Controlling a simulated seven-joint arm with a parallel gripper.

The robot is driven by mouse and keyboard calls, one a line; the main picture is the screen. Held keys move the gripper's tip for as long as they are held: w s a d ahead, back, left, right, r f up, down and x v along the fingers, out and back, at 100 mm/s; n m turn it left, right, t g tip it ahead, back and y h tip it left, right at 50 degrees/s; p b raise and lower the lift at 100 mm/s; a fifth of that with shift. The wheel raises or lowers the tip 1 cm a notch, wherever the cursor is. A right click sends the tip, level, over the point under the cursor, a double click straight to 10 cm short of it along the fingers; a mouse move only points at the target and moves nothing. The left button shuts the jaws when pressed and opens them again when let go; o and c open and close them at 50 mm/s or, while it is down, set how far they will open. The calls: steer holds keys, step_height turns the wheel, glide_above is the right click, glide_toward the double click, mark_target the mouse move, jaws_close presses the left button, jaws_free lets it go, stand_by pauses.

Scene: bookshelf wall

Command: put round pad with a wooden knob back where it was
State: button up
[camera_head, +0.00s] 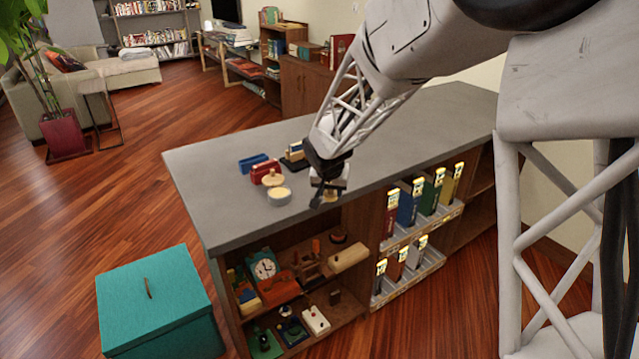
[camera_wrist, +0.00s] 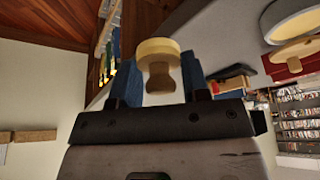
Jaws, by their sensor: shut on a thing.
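My gripper (camera_head: 327,194) is over the grey counter top, near its front edge. In the wrist view my gripper (camera_wrist: 162,85) is shut on the round pad with a wooden knob (camera_wrist: 158,47). The knob sits between the two blue-grey fingers, and the pale disc lies just beyond the fingertips. In the head view the pad is mostly hidden by the gripper, and its gap above the counter is hard to judge.
On the counter (camera_head: 400,135), left of my gripper, are a pale round item (camera_head: 279,195), a round wooden-topped item (camera_head: 273,181), a red block (camera_head: 262,171), a blue block (camera_head: 252,163) and a dark item (camera_head: 294,156). Shelves below hold toys and binders. A teal box (camera_head: 150,290) stands on the floor.

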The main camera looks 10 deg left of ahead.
steer(key=shift+w, duration=0.1)
steer(key=shift+w+a+f, duration=0.25)
steer(key=shift+w+a, duration=0.8)
steer(key=shift+w, duration=1.4)
steer(key=shift+w+a+f, duration=0.25)
steer(key=shift+w+a, duration=0.75)
steer(key=shift+w, duration=1.4)
steer(key=shift+w+a+f, duration=0.25)
steer(key=shift+w+a, duration=0.8)
steer(key=shift+w, duration=1.4)
steer(key=shift+f, duration=0.1)
steer(key=shift+f, duration=1.7)
steer(key=o, duration=0.9)
steer(key=shift+f, duration=0.1)
